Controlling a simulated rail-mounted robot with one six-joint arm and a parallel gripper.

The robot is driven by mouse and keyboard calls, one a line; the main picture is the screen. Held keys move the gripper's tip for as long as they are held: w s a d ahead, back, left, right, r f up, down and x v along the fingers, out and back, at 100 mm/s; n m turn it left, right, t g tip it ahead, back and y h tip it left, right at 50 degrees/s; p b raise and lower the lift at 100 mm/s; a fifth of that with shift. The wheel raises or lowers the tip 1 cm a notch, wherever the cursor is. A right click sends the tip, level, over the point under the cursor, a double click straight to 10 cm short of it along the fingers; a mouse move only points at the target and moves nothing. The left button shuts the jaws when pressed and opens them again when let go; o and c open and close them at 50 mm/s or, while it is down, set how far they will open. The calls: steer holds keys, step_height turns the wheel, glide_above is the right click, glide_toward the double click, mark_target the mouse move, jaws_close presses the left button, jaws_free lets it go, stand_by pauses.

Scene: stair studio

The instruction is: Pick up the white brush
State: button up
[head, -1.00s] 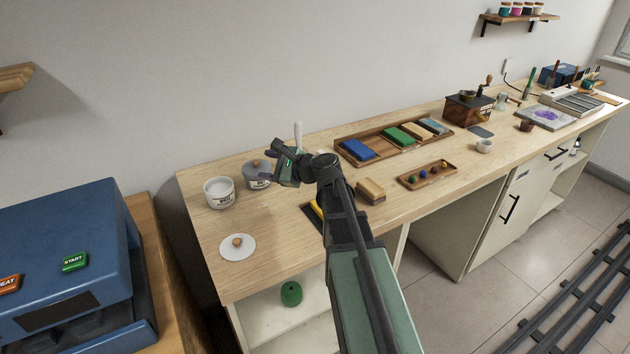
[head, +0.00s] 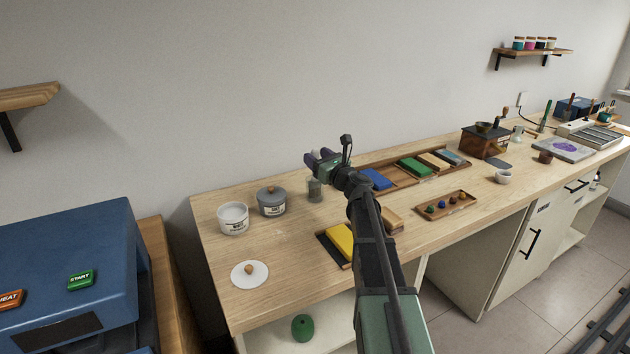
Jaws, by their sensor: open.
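My gripper (head: 317,157) is open, with its dark jaws pointing toward the back wall, above the back edge of the bench (head: 300,230). No white brush can be made out now. Just below my gripper stands a small grey, glassy jar (head: 315,191) on the bench; the space above its mouth is covered by my gripper. Whether a brush handle stands there, between or behind the jaws, cannot be told.
A white pot (head: 233,219) and a lidded grey pot (head: 271,202) stand left of the jar. A tray with coloured blocks (head: 414,167) is to the right. The wall is close behind.

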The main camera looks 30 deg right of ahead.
steer(key=x, duration=0.3)
steer(key=shift+w+r, duration=0.1)
steer(key=c, duration=1)
steer(key=shift+r, duration=0.1)
